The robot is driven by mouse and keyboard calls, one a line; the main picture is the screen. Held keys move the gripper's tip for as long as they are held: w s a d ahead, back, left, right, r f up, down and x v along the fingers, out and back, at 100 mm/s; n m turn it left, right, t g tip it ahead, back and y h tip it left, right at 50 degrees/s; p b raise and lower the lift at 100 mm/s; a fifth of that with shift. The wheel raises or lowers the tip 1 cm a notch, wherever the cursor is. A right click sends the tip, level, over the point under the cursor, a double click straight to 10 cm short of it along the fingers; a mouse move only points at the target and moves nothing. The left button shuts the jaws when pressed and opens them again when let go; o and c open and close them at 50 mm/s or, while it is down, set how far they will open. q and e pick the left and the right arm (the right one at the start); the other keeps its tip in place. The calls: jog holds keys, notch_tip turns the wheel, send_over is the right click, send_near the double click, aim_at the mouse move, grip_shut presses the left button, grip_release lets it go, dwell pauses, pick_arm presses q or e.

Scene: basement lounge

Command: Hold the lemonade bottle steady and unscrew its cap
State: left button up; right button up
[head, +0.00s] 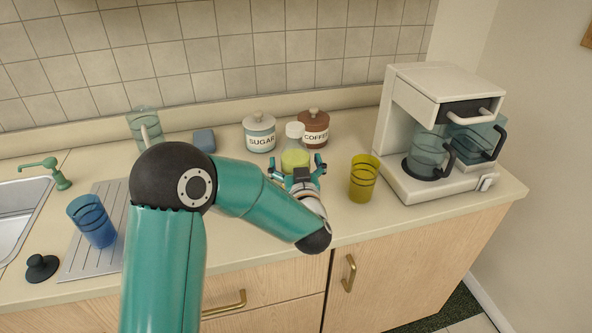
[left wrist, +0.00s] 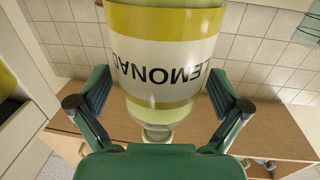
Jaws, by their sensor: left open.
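The lemonade bottle (head: 294,159) stands upright on the counter in the head view, with pale yellow-green contents and a white cap (head: 295,130) on top. My left gripper (head: 296,168) is at the near side of the bottle. In the left wrist view the bottle (left wrist: 165,55) is close and large, its label upside down. The open fingers of my left gripper (left wrist: 160,92) stand on either side of it, with a visible gap on the left side; contact on the right is unclear. My right gripper is in neither view.
A sugar jar (head: 260,133) and a coffee jar (head: 313,129) stand just behind the bottle. A yellow cup (head: 363,178) and a coffee maker (head: 395,155) are to the right. A blue cup (head: 92,222) stands on the drainboard by the sink.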

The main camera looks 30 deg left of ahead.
pick_arm(q)
jog(key=c, duration=1.7)
jog(key=shift+r, duration=0.1)
jog(key=shift+r, duration=0.1)
notch_tip(320, 180, up, 20)
jog(key=shift+f+p, duration=0.1)
jog(key=shift+p, duration=0.7)
jog(key=o, duration=0.9)
jog(key=c, duration=1)
